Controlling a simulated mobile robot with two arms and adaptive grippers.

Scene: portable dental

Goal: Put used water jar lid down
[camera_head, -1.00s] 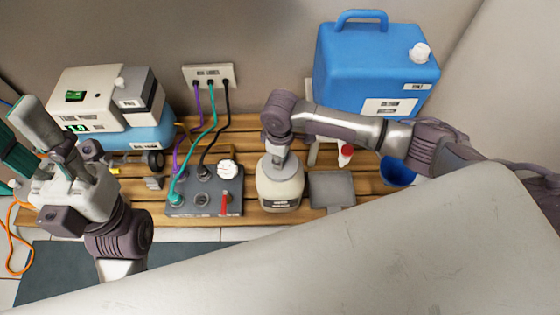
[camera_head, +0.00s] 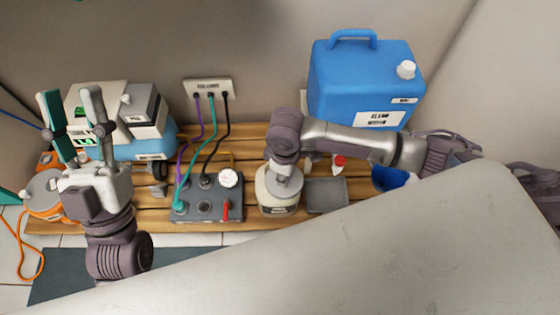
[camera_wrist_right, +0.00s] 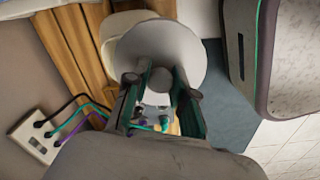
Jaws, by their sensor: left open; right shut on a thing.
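The used water jar (camera_head: 278,207), cream with a dark label, stands on the wooden slatted bench. Its grey round lid (camera_head: 287,182) is at the jar's top, slightly right of its middle. In the right wrist view the lid (camera_wrist_right: 160,42) is a wide grey disc partly covering the paler jar rim (camera_wrist_right: 112,32). My right gripper (camera_wrist_right: 160,82) is shut on the lid's knob. In the head view my right arm hides most of that grip. My left gripper (camera_head: 71,94) is open and empty, fingers up, at the far left.
Behind are a blue canister (camera_head: 362,80) and a red-capped bottle (camera_head: 339,163). A blue bowl (camera_head: 388,178) is at right. A large pale surface (camera_head: 400,245) fills the front.

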